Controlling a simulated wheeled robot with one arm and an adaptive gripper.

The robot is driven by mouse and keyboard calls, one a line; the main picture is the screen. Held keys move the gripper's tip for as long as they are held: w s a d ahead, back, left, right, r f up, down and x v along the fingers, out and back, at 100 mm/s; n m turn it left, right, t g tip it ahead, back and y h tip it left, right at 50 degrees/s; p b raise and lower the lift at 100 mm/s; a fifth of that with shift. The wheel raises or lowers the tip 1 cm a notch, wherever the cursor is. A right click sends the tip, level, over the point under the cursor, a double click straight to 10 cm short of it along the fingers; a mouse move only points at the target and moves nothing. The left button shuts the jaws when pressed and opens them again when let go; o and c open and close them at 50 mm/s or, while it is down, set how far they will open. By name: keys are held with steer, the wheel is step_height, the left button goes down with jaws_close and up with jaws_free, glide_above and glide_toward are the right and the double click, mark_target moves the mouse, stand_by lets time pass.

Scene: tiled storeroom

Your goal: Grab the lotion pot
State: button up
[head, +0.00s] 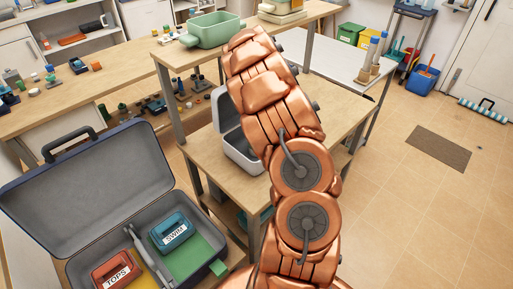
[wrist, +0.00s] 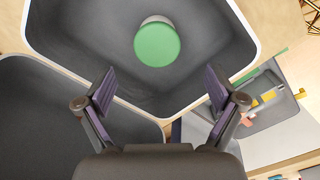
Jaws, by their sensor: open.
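A round pot with a green lid (wrist: 157,45), likely the lotion pot, is inside a dark grey, pale-rimmed container (wrist: 75,35) in the wrist view. The pot shows a pale side edge behind its lid. My gripper (wrist: 160,88) is open and empty, its two dark fingers spread apart in front of the pot, with the pot between and beyond the fingertips. In the head view my copper arm hides the gripper and the pot; the pale container (head: 240,155) shows partly on the wooden table, left of the arm.
An open dark suitcase (head: 95,185) at the lower left holds a red TOPS pouch (head: 118,270) and a blue SWIM pouch (head: 171,233). A green basin (head: 213,30) stands on the raised shelf behind. The tiled floor at right is mostly clear around a brown mat (head: 438,148).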

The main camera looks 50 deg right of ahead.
steer(key=shift+w+d+f, duration=0.1)
steer(key=shift+d+f, duration=0.15)
steer(key=shift+f, duration=0.3)
steer(key=shift+f+p, duration=1.75)
steer(key=shift+f, duration=1.95)
steer(key=c, duration=1.3)
